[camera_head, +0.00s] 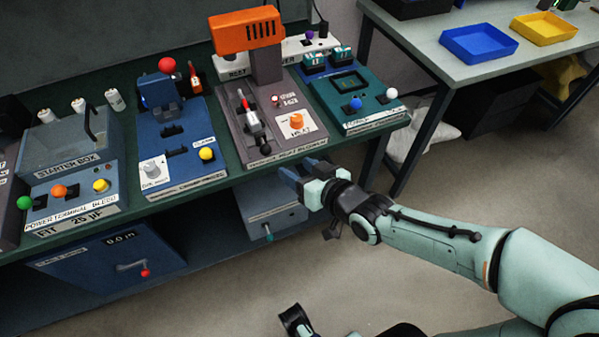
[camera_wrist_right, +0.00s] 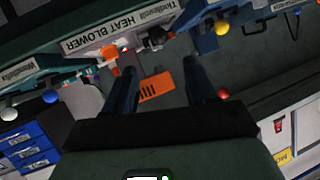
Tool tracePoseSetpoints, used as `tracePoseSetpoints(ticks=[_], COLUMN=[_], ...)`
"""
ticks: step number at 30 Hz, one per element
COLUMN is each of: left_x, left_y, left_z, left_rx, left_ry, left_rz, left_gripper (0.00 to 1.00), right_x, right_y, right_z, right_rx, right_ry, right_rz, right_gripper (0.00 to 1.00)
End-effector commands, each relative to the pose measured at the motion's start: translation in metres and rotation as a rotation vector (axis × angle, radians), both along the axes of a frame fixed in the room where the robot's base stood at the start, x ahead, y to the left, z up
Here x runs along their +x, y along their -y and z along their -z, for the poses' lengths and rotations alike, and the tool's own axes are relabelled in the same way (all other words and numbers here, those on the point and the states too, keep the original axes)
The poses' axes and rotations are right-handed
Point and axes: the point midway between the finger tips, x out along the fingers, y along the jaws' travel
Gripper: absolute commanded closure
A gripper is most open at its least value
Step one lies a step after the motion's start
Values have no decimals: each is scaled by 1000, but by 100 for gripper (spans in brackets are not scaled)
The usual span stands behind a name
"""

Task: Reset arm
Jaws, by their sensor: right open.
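My right gripper (camera_head: 299,171) is in front of the workbench's front edge, just below the heat blower station (camera_head: 268,90) in the head view. Its jaws are apart, and the right wrist view shows two dark fingers (camera_wrist_right: 160,78) with nothing held between them. That view looks up at the bench upside down, with the label "HEAT BLOWER" (camera_wrist_right: 108,37) beyond the fingertips. An orange slotted part (camera_wrist_right: 156,87) shows farther off in the gap. My right arm (camera_head: 430,245) reaches in from the right.
A starter box (camera_head: 68,140), a blue station (camera_head: 178,145) and a green station (camera_head: 358,95) stand along the bench. Blue (camera_head: 478,44) and yellow (camera_head: 545,28) trays sit on another table. The floor in front is open.

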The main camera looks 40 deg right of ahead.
Motion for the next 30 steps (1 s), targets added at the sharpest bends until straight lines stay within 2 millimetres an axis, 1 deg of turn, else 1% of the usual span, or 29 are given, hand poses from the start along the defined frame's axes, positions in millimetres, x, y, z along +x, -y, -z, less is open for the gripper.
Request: tracePoseSetpoints(ticks=[17,20,23,26,27,29,30], left_x=[1,1,1,1,1,1,1], left_y=[0,0,0,0,0,0,0], left_z=[0,0,0,0,0,0,0], left_rx=[1,1,1,1,1,1,1], left_ry=[3,3,3,3,3,3,3], left_rz=[0,-1,-1,-1,-1,-1,-1], left_gripper=[57,57,57,57,57,57,57], right_x=[-1,1,7,12,12,10,7], right_y=[0,-1,-5,-12,-16,-22,-27], right_z=[-1,7,35,85,109,145,169], right_rx=[0,6,27,65,82,108,126], right_ry=[0,-19,-87,-204,-259,-343,-398], right_rz=[0,-1,-7,-14,-17,-19,-19], right_gripper=[44,44,44,44,44,44,44])
